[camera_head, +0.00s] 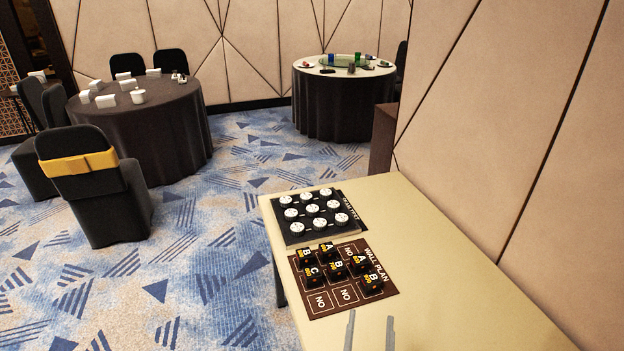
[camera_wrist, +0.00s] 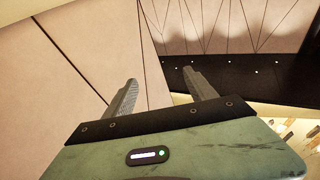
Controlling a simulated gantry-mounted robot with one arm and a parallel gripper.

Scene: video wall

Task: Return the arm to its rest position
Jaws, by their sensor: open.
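My gripper (camera_head: 370,332) shows at the bottom edge of the head view, with only its two finger ends in sight. It is in front of the brown wall plan board (camera_head: 328,308), apart from it as far as I can tell. In the wrist view my gripper (camera_wrist: 161,92) has its two fingers spread with nothing between them. The wrist camera faces the beige wall panels and a dark band with small lights. The rest of my arm is out of the head view.
A beige table (camera_head: 424,228) carries the board with several black lettered blocks (camera_head: 338,271) and a black tray (camera_head: 297,239) of white round pieces. The panelled wall (camera_head: 530,130) runs along its right. Two round tables (camera_head: 150,117) (camera_head: 340,95) stand farther back. The table's right side is clear.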

